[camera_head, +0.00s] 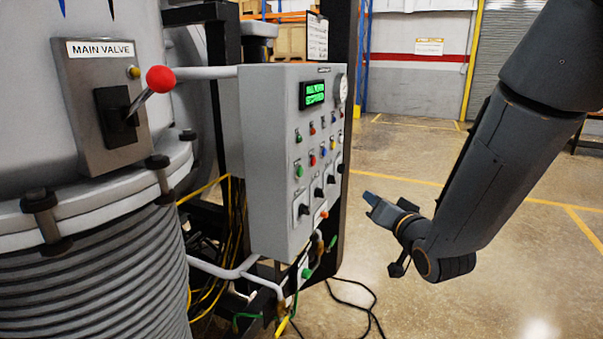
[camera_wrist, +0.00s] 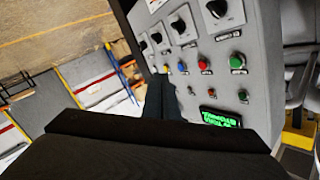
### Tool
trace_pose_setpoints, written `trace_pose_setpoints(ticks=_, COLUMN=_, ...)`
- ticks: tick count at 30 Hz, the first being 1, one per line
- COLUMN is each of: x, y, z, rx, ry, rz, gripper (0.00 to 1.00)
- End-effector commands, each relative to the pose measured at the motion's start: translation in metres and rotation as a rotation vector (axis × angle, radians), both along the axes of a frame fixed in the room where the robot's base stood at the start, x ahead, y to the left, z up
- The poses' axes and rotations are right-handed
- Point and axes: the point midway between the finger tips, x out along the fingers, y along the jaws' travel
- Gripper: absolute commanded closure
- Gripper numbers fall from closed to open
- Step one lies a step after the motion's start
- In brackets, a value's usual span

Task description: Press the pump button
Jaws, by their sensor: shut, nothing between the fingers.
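The grey control panel (camera_head: 273,180) stands in the middle of the head view, with a lit green display (camera_head: 313,94) at its top. Below the display are rows of small coloured buttons, with a larger green button (camera_head: 299,171) and red button (camera_head: 312,160). Black knobs sit under them. I cannot read which button is the pump's. My gripper (camera_head: 371,198) is shut and empty, to the right of the panel and apart from it. In the wrist view my gripper (camera_wrist: 162,95) appears before the tilted panel, whose green button (camera_wrist: 237,62), red button (camera_wrist: 204,64) and blue button (camera_wrist: 182,67) show.
A furnace body (camera_head: 95,270) with a main valve plate and a red-knobbed lever (camera_head: 160,79) stands left of the panel. Pipes and cables (camera_head: 235,250) run below it, and a black cable (camera_head: 370,310) lies on the floor. Floor right of the panel is open.

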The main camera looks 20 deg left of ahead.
Motion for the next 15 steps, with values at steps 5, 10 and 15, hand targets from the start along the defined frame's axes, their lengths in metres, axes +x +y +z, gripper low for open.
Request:
trace_pose_setpoints(ticks=5, x=-0.012, y=0.042, z=0.028, rx=0.172, ry=-0.101, rz=0.098, gripper=1.0)
trace_pose_setpoints(ticks=10, x=-0.017, y=0.053, z=0.039, rx=0.232, ry=-0.133, rz=0.133, gripper=1.0)
trace_pose_setpoints(ticks=15, x=-0.017, y=0.053, z=0.04, rx=0.235, ry=-0.136, rz=0.134, gripper=1.0)
